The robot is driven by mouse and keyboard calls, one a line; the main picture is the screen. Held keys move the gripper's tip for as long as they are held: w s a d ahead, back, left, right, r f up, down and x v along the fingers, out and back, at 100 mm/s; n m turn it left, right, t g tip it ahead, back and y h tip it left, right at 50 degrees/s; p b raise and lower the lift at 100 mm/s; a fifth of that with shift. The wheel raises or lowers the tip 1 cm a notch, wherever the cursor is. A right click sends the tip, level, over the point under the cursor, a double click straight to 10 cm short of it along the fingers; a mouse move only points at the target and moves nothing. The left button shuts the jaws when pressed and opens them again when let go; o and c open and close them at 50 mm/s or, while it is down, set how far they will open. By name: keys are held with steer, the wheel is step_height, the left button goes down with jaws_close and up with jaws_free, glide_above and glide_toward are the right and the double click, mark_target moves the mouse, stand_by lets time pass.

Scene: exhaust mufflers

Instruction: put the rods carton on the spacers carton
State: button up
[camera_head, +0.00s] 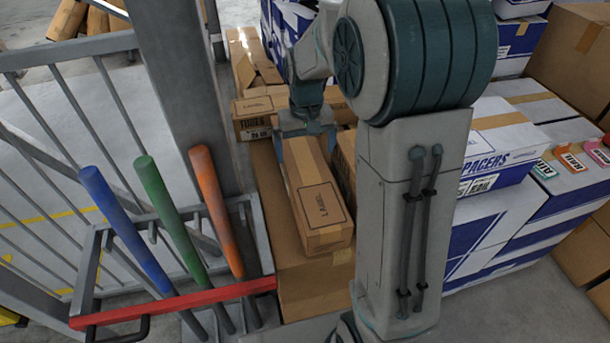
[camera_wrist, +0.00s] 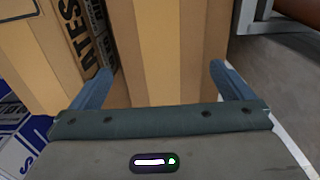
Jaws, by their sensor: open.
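A long brown carton (camera_head: 318,205) with a tape strip lies on a larger brown box, its label too small to read; I cannot tell for sure that it is the rods carton. My gripper (camera_head: 305,145) is over its far end, open, with one finger on each side. In the wrist view the taped carton (camera_wrist: 170,45) lies between the spread fingers (camera_wrist: 163,84). The blue and white spacers carton (camera_head: 497,150) sits on blue and white boxes to the right, partly hidden behind my arm.
A carton marked TUBES (camera_head: 254,118) stands at the left behind my gripper. A carton with lettering ending in ATES (camera_wrist: 40,45) stands close on the left in the wrist view. A rack with blue, green and orange rods (camera_head: 160,205) and a grey post (camera_head: 180,85) stand at left.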

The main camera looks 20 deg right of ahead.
mark_target(305, 161)
step_height(305, 161, down, 7)
steer(key=shift+s+a+r+b, duration=0.1)
steer(key=shift+s+r+b, duration=0.1)
steer(key=shift+b, duration=0.35)
steer(key=shift+w+r, duration=0.1)
steer(key=shift+r, duration=0.05)
steer(key=c, duration=1.6)
